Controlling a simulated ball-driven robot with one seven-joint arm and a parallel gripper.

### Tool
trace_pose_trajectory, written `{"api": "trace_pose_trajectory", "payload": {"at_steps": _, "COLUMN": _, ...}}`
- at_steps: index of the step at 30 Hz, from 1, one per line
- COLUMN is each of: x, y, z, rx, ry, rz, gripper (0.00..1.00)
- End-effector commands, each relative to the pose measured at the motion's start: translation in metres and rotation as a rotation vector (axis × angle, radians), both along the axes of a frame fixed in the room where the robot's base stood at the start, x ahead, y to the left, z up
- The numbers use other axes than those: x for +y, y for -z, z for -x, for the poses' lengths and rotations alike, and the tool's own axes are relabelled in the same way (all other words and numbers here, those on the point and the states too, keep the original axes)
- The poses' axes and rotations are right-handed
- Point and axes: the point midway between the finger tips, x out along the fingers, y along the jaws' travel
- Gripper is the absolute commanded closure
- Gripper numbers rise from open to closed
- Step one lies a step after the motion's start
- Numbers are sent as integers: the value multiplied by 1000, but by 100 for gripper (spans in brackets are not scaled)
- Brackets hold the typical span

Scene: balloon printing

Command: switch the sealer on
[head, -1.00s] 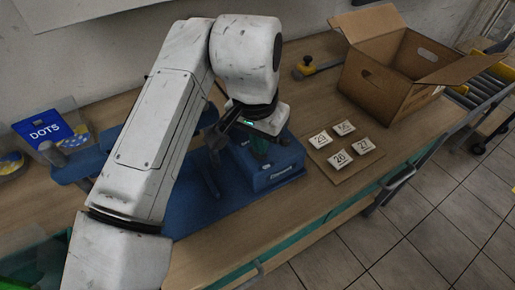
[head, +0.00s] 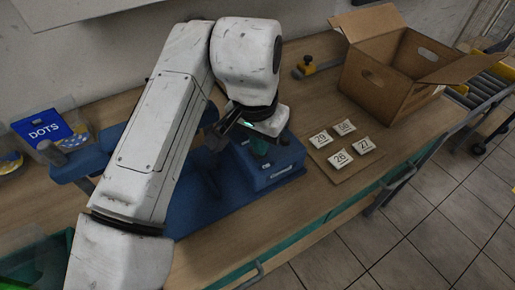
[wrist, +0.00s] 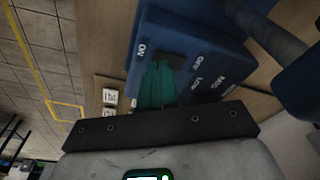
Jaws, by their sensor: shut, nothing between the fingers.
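The sealer is a blue machine (head: 285,172) on the table, under my wrist in the head view. In the wrist view its blue panel (wrist: 190,30) carries white lettering, with ON at the left, OFF further right, and LOW and MID beyond. My gripper (wrist: 158,68) shows teal fingers, shut and empty, in front of the panel between the ON and OFF lettering. In the head view my gripper (head: 260,158) points down at the top of the sealer, partly hidden by my wrist. I cannot tell whether the fingertips touch it.
A board with several numbered packets (head: 341,158) lies right of the sealer. A blue DOTS packet (head: 42,130) stands at the left. A blue bar (head: 85,162) rises near my arm.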

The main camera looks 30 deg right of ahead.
Motion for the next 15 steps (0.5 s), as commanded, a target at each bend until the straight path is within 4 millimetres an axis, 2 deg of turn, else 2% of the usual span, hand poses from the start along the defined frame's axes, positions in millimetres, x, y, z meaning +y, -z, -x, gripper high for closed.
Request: {"api": "trace_pose_trajectory", "payload": {"at_steps": 15, "x": 0, "y": 8, "z": 0, "rx": 1, "ry": 0, "rz": 0, "gripper": 100}}
